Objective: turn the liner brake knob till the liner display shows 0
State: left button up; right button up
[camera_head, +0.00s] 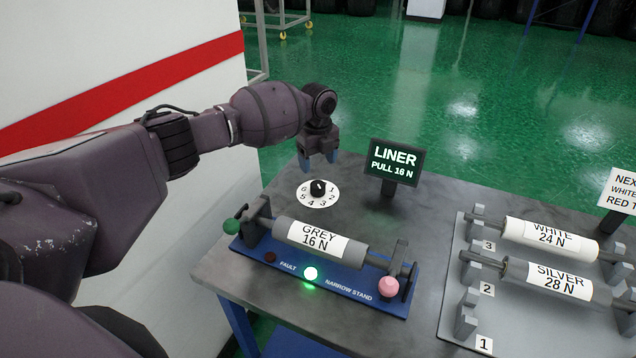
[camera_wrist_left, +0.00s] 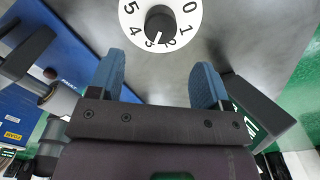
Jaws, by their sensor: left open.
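The liner brake knob (camera_head: 318,187) is a small black knob on a white numbered dial (camera_head: 318,202) on the grey table. In the left wrist view the knob (camera_wrist_left: 160,22) has a white pointer mark directed near the 3, on the side towards the 2. In the wrist view the knob lies beyond the fingertips (camera_wrist_left: 158,72). My right gripper does not show.
A blue narrow stand (camera_head: 345,285) holds the grey roll (camera_head: 320,243), with a lit green lamp (camera_head: 310,274), in front of the dial. At right, a grey rack (camera_head: 455,290) carries the white roll (camera_head: 550,236) and silver roll (camera_head: 558,281). Bare tabletop surrounds the dial.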

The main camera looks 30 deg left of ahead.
aim_at(318, 184)
pick_arm(q)
notch_tip(318, 184, down, 8)
jog(key=shift+f+b, duration=0.25)
jog(key=shift+b, duration=0.05)
jog(key=c, duration=0.9)
